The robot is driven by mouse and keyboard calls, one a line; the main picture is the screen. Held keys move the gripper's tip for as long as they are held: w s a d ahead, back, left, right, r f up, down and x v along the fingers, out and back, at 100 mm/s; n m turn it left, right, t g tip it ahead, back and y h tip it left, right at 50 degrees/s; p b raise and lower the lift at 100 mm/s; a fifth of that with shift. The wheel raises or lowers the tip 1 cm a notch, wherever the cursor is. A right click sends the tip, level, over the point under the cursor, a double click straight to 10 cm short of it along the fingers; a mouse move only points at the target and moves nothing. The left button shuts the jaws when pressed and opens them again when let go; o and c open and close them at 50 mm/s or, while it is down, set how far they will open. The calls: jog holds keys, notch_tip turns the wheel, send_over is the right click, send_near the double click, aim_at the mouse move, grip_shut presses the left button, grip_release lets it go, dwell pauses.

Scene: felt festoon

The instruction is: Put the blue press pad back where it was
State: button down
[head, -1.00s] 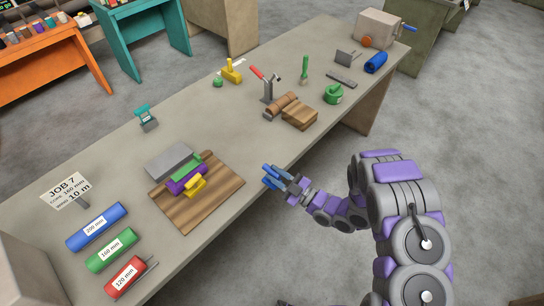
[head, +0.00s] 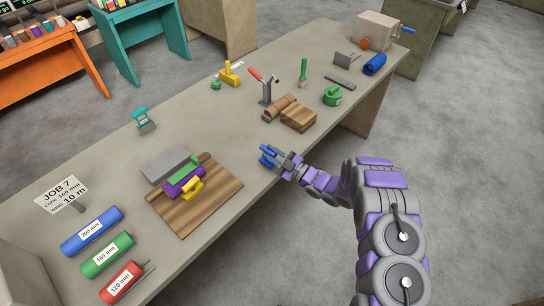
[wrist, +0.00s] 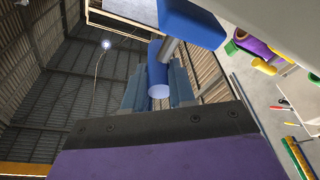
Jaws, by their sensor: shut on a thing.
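My gripper (head: 277,158) is near the bench's front edge, in the middle of the head view. It is shut on the blue press pad (head: 266,151). In the wrist view the pad shows as a blue block (wrist: 190,22) on a grey rod, with a blue round handle (wrist: 158,76) between my grey-blue fingers. In the head view the pad appears over the bench top (head: 215,135), close to the front edge. I cannot tell how high above the top it is.
A wooden board (head: 215,205) with purple, green and yellow pieces lies left of my gripper. A wood block (head: 298,117) and a red-handled clamp (head: 266,88) stand beyond it. A yellow tool (head: 230,73) stands at the far edge. The bench between them is clear.

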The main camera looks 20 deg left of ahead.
jog(key=shift+f, duration=0.6)
jog(key=c, duration=0.9)
grip_release()
jog(key=shift+d, duration=0.1)
jog(key=p+v, duration=0.1)
jog(key=v, duration=1.1)
jog(key=shift+s+r, duration=0.1)
jog(key=shift+r, duration=0.05)
